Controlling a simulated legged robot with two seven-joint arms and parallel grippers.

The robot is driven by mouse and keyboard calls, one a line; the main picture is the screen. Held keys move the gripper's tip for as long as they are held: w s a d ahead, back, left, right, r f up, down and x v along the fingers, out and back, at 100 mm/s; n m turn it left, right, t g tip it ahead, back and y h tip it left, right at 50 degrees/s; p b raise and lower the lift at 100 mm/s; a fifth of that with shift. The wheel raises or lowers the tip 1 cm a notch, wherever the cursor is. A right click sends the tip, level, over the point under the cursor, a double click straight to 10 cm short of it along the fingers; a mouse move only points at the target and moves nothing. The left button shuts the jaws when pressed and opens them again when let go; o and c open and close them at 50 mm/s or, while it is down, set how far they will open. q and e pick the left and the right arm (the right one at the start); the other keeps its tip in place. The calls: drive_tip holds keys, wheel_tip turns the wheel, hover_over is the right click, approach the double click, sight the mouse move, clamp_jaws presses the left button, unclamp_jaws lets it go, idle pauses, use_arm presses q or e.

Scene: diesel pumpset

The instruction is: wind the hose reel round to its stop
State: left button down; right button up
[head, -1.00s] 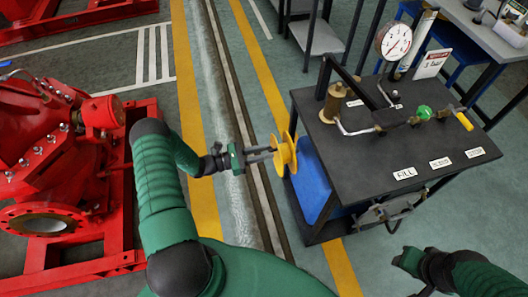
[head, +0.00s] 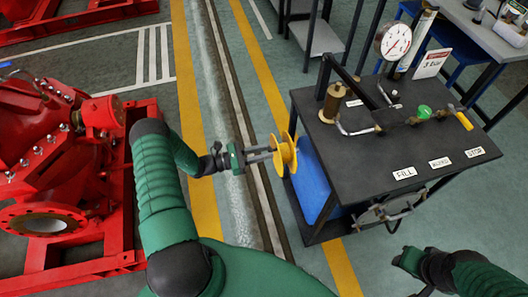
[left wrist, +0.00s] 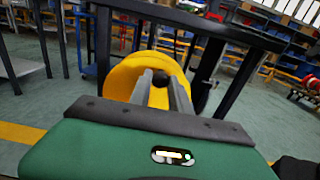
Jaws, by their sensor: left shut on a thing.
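The yellow hose reel (head: 286,153) is on the left side of the black test table. My left gripper (head: 268,155) reaches it from the left, its fingers level with the reel's near face.
The black table (head: 375,165) carries a gauge (head: 393,40), pipework and labels. A blue tank (head: 318,185) sits under it. A red pump (head: 45,150) stands at the left. A floor channel (head: 240,110) runs beneath my left arm.

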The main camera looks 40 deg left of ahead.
use_arm(q)
drive_tip(key=shift+a+f+n, duration=0.25)
drive_tip(key=shift+a+n, duration=0.05)
